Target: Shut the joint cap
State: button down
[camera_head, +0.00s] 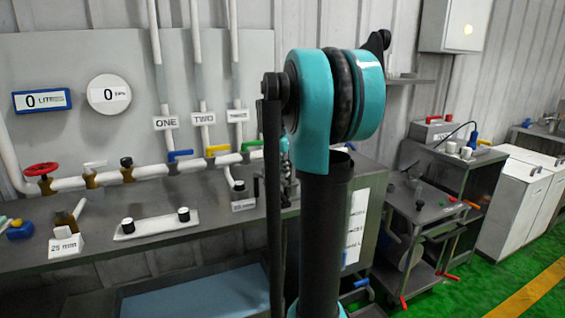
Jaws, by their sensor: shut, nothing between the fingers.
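A short upright pipe joint with a black top (239,186) stands at the back of the steel bench, behind a small label. I cannot tell for sure that it is the joint cap. Two small white pieces with black tops, a left one (127,225) and a right one (183,214), stand on a pale tray (155,226). My teal and black arm fills the middle of the view. What looks like my gripper (288,188) shows partly behind the arm, just right of the pipe joint, shut and empty. Its fingertips and any contact are mostly hidden.
A white pipe with red (41,169), blue (180,154), yellow and green valve handles runs along the wall. A "25 mm" block (66,246) stands at the bench's left. A grey cart (440,210) and white cabinets stand right. Green floor is open at lower right.

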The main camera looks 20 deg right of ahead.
jog(key=shift+x, duration=1)
jog(key=shift+a, duration=0.1)
